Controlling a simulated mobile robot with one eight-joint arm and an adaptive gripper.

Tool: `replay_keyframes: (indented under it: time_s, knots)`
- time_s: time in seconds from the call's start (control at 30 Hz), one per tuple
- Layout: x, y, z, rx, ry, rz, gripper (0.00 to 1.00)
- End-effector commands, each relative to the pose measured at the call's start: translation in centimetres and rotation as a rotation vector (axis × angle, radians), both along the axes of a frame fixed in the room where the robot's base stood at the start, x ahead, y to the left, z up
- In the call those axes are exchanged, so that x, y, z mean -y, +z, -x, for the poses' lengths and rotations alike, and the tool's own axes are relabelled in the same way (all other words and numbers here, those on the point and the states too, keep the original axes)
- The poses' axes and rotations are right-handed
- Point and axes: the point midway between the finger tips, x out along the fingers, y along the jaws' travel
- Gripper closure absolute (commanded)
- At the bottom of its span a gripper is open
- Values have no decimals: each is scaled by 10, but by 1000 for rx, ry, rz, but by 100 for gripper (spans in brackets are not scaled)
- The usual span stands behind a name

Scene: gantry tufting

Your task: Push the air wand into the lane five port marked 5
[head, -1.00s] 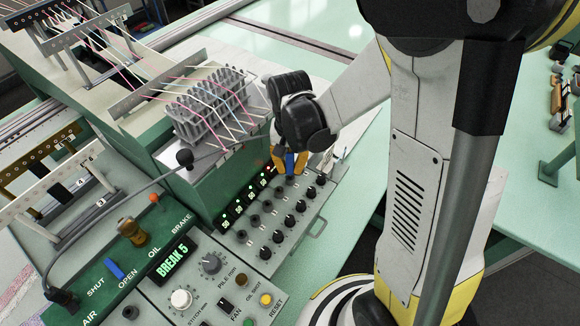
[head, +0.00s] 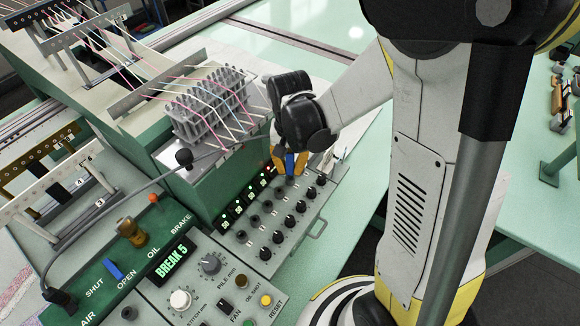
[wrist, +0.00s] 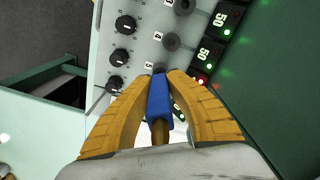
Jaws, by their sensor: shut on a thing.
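My gripper (wrist: 157,82) is shut on the blue air wand (wrist: 158,97), with one yellow finger on each side. A brass part shows behind the blue body. In the wrist view the wand's front end is at the dark port marked 5 (wrist: 159,69); whether it is inside or only against it I cannot tell. In the head view the gripper (head: 287,165) and the blue wand (head: 290,163) are over the far end of the lane panel (head: 262,262), and hide port 5 there.
Other ports, such as the one marked 4 (wrist: 170,41), and black knobs (wrist: 125,24) are close by. A red light (wrist: 201,82) glows beside port 5. A display (head: 172,261) reads BREAK 5. A needle block with threads (head: 208,110) stands left of my gripper.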

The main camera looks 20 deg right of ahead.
Motion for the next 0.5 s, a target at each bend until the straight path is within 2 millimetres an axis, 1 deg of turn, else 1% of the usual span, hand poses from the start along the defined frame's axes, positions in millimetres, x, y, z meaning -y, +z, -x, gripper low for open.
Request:
replay_keyframes:
  time_s: [0.5]
  knots:
    - [0, -11, 0, 0, 0, 0, 100]
